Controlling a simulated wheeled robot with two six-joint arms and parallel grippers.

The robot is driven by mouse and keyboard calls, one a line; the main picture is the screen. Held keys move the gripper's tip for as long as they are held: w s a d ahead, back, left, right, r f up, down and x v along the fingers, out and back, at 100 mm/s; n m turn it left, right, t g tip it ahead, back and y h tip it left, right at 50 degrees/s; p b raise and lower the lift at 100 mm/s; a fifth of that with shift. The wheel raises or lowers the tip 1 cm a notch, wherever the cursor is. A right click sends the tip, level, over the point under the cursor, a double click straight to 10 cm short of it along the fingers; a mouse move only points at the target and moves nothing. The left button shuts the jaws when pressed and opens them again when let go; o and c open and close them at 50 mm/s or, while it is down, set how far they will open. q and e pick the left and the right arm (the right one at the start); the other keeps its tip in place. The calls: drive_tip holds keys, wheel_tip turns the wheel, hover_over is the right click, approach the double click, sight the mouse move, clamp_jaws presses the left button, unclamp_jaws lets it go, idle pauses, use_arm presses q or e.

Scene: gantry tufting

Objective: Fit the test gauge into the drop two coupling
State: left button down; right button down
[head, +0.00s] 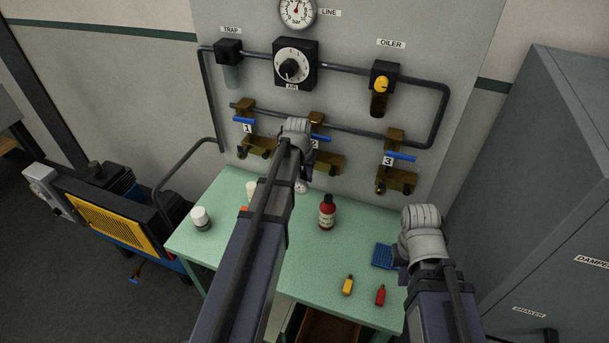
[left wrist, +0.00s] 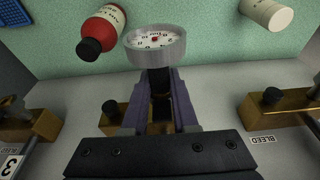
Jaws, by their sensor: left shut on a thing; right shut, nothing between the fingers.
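The test gauge (left wrist: 156,44) has a round white dial in a grey rim. My left gripper (left wrist: 160,105) is shut on its dark stem, with the dial beyond the fingertips. In the head view a small part of the gauge (head: 300,187) shows below my left gripper (head: 306,168). The drop two brass fitting (head: 330,161) is on the wall panel close behind this gripper, partly covered by it. In the left wrist view, brass (left wrist: 112,118) shows behind the fingers; whether gauge and coupling touch cannot be told. My right gripper (head: 408,252) is shut and empty, its fingers mostly hidden.
Drops one (head: 258,147) and three (head: 396,178) flank drop two, with blue-handled valves. A grey cabinet (head: 540,190) stands right.

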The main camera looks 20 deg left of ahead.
use_arm(q)
drive_tip(key=c, duration=0.6)
unclamp_jaws()
drive_tip(key=p+v, duration=0.7)
drive_tip(key=v, duration=0.1)
drive_tip(key=shift+p, duration=0.3)
drive_tip(key=shift+f, duration=0.1)
